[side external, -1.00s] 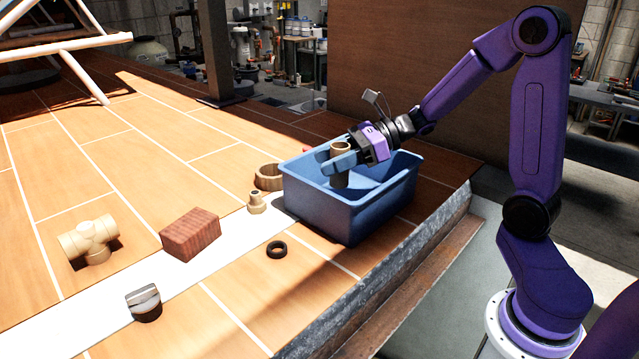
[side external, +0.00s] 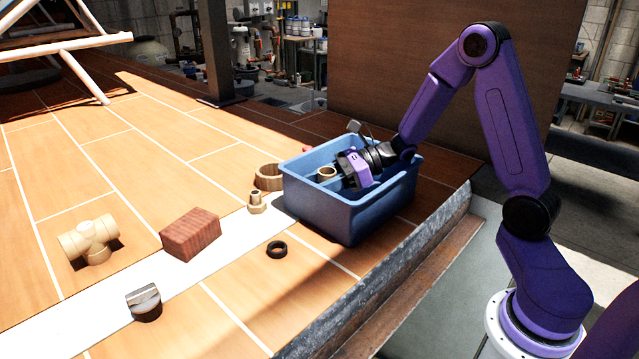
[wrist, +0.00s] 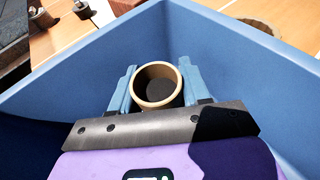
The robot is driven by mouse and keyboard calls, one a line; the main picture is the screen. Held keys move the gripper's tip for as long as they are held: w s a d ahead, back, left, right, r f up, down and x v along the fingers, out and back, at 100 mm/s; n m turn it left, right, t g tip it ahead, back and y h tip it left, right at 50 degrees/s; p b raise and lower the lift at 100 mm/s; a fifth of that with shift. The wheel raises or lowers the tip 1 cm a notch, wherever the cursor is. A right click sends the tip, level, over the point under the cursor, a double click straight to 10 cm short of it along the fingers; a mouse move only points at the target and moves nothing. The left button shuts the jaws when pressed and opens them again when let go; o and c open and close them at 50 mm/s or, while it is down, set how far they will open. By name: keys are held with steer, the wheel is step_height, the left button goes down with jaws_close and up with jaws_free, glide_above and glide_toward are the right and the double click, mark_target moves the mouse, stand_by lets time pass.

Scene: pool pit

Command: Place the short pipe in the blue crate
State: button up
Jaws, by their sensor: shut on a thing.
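The short pipe (side external: 326,173) is a tan, upright, open-ended tube inside the blue crate (side external: 350,214). In the wrist view the short pipe (wrist: 158,86) sits between the two blue fingers of my gripper (wrist: 159,88), near a corner of the blue crate (wrist: 230,55). My gripper is shut on the pipe. In the side view my gripper (side external: 328,177) is down inside the crate, with its fingers mostly hidden by the crate wall. The pipe's lower end is hidden, so I cannot tell whether it touches the crate floor.
A tan ring (side external: 268,178) and a small tan fitting (side external: 257,203) stand left of the crate. A black ring (side external: 277,249), a brick (side external: 190,234), a tee fitting (side external: 90,240) and a grey-topped dark piece (side external: 144,302) lie further off. The deck edge is at the right.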

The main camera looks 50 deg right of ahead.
steer(key=shift+f, duration=0.1)
steer(key=o, duration=1.2)
steer(key=shift+d+r, duration=0.15)
steer(key=shift+r, duration=0.05)
steer(key=v, duration=0.4)
steer(key=shift+s+d, duration=0.15)
steer(key=shift+d, duration=0.1)
step_height(320, 180, up, 7)
steer(key=shift+s, duration=0.1)
